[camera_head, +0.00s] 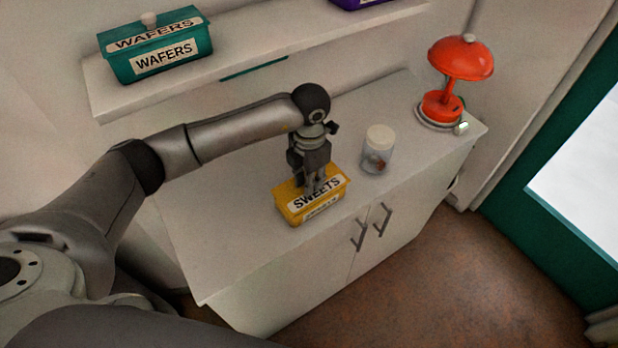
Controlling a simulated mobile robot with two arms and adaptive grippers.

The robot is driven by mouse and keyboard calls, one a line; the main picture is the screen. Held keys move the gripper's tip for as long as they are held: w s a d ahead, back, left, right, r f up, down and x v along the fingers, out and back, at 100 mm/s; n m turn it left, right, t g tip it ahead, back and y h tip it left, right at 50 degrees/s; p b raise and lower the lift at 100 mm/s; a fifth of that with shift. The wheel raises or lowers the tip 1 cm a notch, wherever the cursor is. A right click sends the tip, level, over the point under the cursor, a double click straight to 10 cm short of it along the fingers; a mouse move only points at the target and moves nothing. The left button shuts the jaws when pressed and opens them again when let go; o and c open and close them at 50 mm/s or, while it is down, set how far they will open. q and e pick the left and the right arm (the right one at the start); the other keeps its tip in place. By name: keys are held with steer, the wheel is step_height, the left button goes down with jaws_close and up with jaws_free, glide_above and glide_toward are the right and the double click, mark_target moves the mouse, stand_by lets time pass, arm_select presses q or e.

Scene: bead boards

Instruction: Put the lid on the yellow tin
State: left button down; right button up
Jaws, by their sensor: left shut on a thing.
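The yellow tin (299,219) stands on the white cabinet, with a partly covered label on its front. Its yellow lid (288,190), labelled SWEETS, is at the tin's top, directly over it. I cannot tell whether the lid is fully seated or slightly raised. My left gripper (313,186) points down at the middle of the lid and is shut on it, probably by a knob that the fingers hide. My right gripper is not in view.
A clear jar with a white lid (380,137) stands close right of the tin. A red lamp (460,70) is at the cabinet's far right. A teal WAFERS tin (158,48) stands on the wall shelf (240,40). The cabinet top (215,225) is clear at left.

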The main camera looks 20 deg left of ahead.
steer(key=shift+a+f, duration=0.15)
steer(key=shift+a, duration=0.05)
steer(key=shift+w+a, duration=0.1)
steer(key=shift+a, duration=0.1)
arm_select(q)
steer(key=shift+b, duration=0.35)
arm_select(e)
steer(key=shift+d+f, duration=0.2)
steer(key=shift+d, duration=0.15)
arm_select(q)
steer(key=shift+f+b, duration=0.45)
steer(key=shift+b, duration=0.1)
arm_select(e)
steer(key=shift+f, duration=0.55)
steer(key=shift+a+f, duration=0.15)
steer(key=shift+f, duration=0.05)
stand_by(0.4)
arm_select(q)
steer(key=c, duration=1.2)
jaws_free()
steer(key=shift+c, duration=0.2)
